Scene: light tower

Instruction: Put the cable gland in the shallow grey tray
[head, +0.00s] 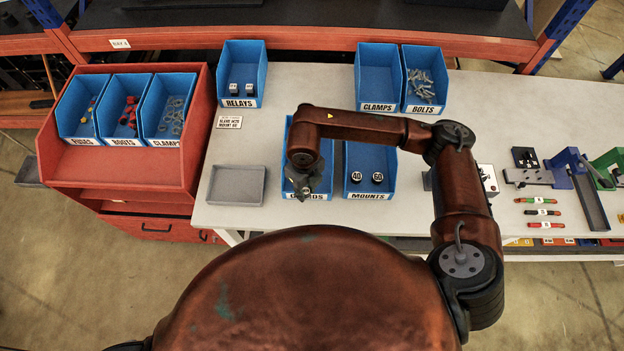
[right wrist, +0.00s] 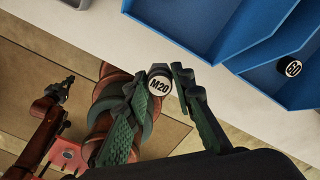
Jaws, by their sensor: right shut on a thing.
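The cable gland (right wrist: 159,86), with a round white top marked M20, is held between the fingertips of my right gripper (right wrist: 161,79) in the right wrist view. In the head view my right gripper (head: 303,182) is over the front of the blue glands bin (head: 290,145), and my arm hides much of that bin. The gland cannot be made out in the head view. The shallow grey tray (head: 236,186) is empty on the table, left of the gripper and bin.
The blue mounts bin (head: 370,160), holding pieces marked 40 and 60, stands right of the glands bin. Blue relays (head: 243,80), clamps (head: 378,80) and bolts (head: 424,80) bins stand behind. A red rack (head: 125,165) is left of the tray. The table (head: 300,90) is bare between the back bins.

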